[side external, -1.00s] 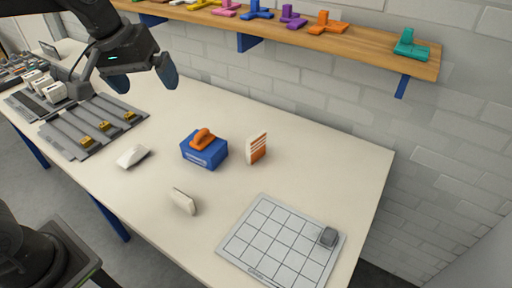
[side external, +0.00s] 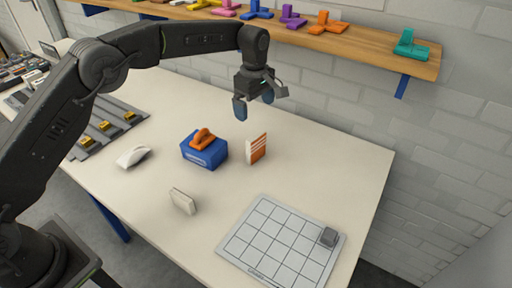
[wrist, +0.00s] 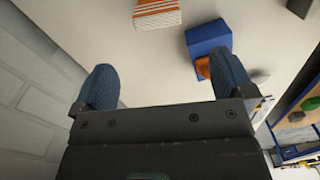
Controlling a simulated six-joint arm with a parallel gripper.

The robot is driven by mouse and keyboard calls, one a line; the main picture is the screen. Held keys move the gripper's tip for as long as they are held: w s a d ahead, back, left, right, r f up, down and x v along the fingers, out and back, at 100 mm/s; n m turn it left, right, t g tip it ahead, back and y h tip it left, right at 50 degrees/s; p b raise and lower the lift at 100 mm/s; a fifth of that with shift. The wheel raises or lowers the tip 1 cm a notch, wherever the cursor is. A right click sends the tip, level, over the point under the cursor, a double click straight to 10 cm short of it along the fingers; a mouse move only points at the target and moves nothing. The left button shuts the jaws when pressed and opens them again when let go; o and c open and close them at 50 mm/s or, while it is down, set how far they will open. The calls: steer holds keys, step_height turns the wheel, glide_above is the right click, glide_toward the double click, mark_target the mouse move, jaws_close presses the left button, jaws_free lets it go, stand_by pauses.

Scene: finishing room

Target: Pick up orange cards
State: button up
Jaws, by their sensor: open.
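The orange cards (side external: 257,149) stand upright on the white table as a small block with orange and white stripes, right of the blue box. They also show at the top of the wrist view (wrist: 157,13), ahead of the fingers. My gripper (side external: 254,107) is open and empty, above the table and behind the cards, near the wall side. In the wrist view its two blue fingertips (wrist: 166,82) are wide apart with bare table between them.
A blue box (side external: 204,153) with an orange handle stands close left of the cards. A wooden shelf (side external: 375,47) runs along the wall.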

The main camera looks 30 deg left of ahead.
mark_target(256, 136)
step_height(256, 136, down, 8)
steer(key=shift+f, duration=0.1)
steer(key=shift+w+f, duration=0.15)
steer(key=shift+f, duration=1.2)
steer(key=shift+w+f, duration=0.1)
steer(key=shift+f, duration=1.25)
steer(key=c, duration=1)
steer(key=shift+o, duration=0.2)
